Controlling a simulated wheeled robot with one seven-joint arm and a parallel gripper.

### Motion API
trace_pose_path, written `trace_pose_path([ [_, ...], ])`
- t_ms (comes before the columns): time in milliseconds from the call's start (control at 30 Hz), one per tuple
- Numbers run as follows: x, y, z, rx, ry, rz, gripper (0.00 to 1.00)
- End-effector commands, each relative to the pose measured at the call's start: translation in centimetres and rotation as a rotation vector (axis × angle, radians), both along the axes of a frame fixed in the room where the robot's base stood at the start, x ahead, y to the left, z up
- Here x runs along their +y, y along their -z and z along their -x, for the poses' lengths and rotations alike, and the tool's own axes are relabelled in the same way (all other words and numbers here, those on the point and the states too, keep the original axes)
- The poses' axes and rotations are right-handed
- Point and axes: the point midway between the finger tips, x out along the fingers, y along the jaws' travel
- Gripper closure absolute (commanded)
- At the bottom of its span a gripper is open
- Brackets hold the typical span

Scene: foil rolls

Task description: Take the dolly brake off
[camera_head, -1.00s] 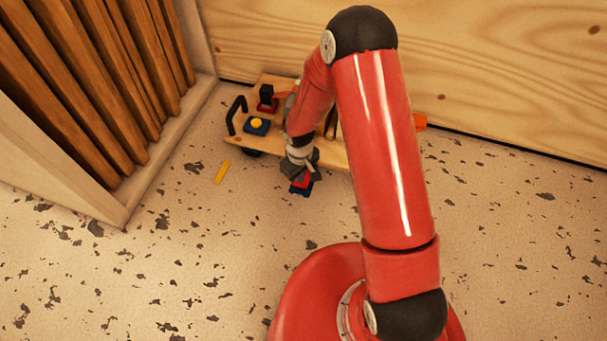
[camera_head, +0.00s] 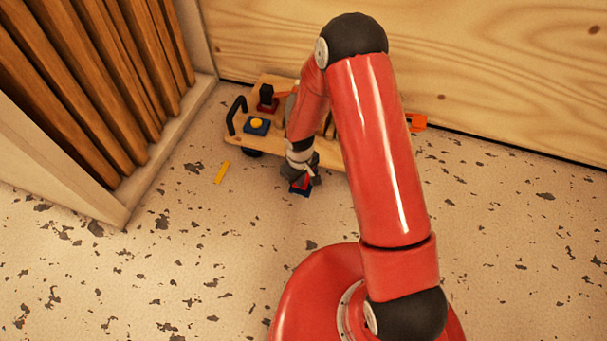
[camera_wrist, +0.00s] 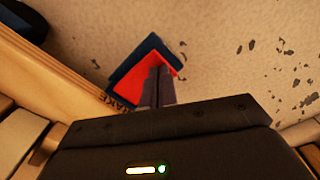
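The dolly (camera_head: 272,142) is a wooden platform by the back wall, with a black handle at its left end. At its front edge sits a pedal (camera_head: 298,190), a red plate on a blue one. In the wrist view the pedal (camera_wrist: 135,78) sticks out beside the dolly's wooden edge (camera_wrist: 60,75), where partly hidden lettering ends in "AKE". My gripper (camera_wrist: 159,72) has its two dark fingers together, over the red plate and hiding part of it. Whether they touch it, I cannot tell. In the head view my gripper (camera_head: 301,180) partly covers the pedal.
On the dolly are a blue box with a yellow button (camera_head: 257,124) and a black block on a red base (camera_head: 267,98). An orange piece (camera_head: 416,122) shows at the right. A yellow strip (camera_head: 221,172) lies on the floor. Wooden slats stand left; the front floor is clear.

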Motion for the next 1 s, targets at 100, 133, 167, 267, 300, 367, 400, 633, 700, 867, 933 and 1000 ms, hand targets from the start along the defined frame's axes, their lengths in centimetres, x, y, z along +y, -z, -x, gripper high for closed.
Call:
trace_pose_path([
  [100,0.0,0.3,0.0,-0.001,0.000,-0.001,1.00],
  [133,0.0,0.3,0.0,0.000,0.000,0.000,1.00],
  [167,0.0,0.4,0.0,0.000,0.000,0.000,1.00],
  [267,0.0,0.5,0.0,-0.001,0.000,0.000,1.00],
  [300,0.0,0.5,0.0,-0.001,0.000,0.000,1.00],
  [367,0.0,0.4,-0.1,-0.002,0.000,-0.001,1.00],
  [400,0.0,0.2,-0.1,-0.002,0.000,-0.001,1.00],
  [633,0.0,-1.6,0.0,-0.001,0.000,0.000,1.00],
  [700,0.0,-2.1,0.0,0.000,0.000,0.000,1.00],
  [867,0.0,-3.4,0.0,0.000,0.000,0.000,1.00],
  [933,0.0,-4.0,0.0,-0.001,0.000,0.001,1.00],
  [1000,0.0,-4.6,0.0,-0.001,0.000,0.000,1.00],
])
